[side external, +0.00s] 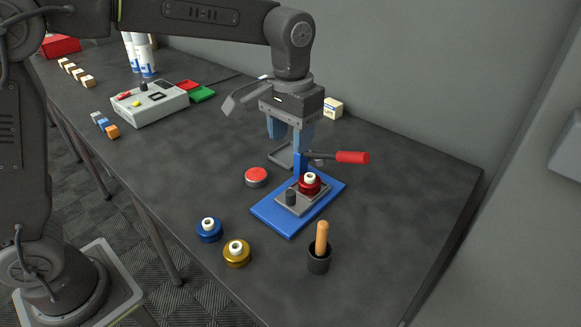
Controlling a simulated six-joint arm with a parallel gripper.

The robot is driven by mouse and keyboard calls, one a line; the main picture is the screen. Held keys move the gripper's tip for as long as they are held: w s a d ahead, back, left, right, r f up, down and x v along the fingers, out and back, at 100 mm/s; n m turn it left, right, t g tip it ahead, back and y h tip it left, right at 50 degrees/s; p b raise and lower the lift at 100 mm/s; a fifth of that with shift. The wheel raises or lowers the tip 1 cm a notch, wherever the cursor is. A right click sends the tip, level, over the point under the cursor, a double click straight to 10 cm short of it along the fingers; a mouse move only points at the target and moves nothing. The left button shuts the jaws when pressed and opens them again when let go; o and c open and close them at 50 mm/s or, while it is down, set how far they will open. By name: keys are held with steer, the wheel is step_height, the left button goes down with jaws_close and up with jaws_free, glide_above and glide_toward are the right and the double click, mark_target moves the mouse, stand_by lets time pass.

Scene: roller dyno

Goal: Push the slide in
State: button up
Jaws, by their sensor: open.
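A blue base (272,213) lies on the dark table and carries a grey plate (283,207), which looks like the slide. On the plate are a short dark post (291,198) and a red roller with a white hub (310,184). A blue upright (299,165) stands at the base's back end, with a dark lever ending in a red handle (352,157). My gripper (289,139) points down, open and empty, behind and above the upright. Its fingertips seem apart from the device, but the exact gap cannot be told. A grey frame (276,158) lies partly hidden below it.
A red button (256,176) is left of the base. A blue roller (209,230) and a gold roller (237,252) stand in front. A black cup (319,260) holds a wooden-handled tool. A control box (149,103) is farther left. The table's right side is clear.

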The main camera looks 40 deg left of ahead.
mark_target(291, 192)
step_height(291, 192, down, 14)
steer(key=shift+r+m, duration=0.25)
steer(key=shift+m, duration=0.95)
jaws_close()
